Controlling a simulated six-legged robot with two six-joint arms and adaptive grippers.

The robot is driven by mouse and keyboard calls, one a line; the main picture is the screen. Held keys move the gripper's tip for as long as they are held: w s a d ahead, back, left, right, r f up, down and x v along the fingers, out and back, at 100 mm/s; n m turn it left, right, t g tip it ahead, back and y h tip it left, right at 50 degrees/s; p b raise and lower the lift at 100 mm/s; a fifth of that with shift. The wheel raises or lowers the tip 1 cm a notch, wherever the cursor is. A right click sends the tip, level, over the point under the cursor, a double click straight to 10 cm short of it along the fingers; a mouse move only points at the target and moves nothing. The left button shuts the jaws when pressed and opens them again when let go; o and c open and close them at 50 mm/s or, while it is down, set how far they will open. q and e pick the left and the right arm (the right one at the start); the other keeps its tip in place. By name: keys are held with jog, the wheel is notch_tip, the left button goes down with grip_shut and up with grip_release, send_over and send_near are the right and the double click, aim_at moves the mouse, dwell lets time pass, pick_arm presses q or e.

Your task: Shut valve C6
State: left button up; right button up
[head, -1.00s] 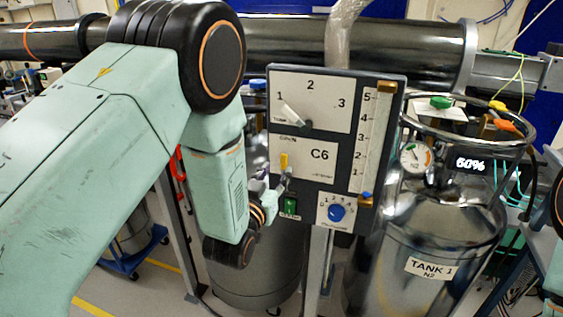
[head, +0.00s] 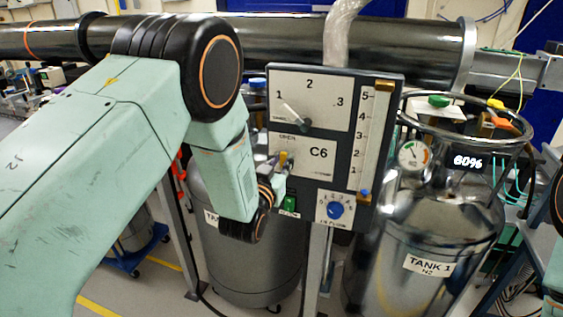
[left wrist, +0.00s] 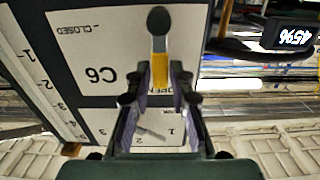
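Valve C6 is on a grey-framed panel with a white C6 plate (head: 320,152). Its yellow lever (left wrist: 160,70) has a dark round end (left wrist: 158,20) and points up the panel toward the OPEN label, as it appears in the left wrist view, which is upside down. The CLOSED label (left wrist: 77,29) is off to the side. My left gripper (head: 281,164) is at the lever. In the left wrist view its fingers (left wrist: 161,72) stand apart on either side of the lever, with narrow gaps; contact cannot be told. My right gripper is out of view.
Above C6 is a 1-2-3 selector (head: 296,116). Below are a green switch (head: 290,203) and a blue flow knob (head: 335,210); a flow tube (head: 373,130) is at the right. TANK 1 (head: 430,263) stands right of the panel, another tank (head: 245,262) behind it.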

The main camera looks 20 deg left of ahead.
pick_arm(q)
grip_shut()
dwell(0.6)
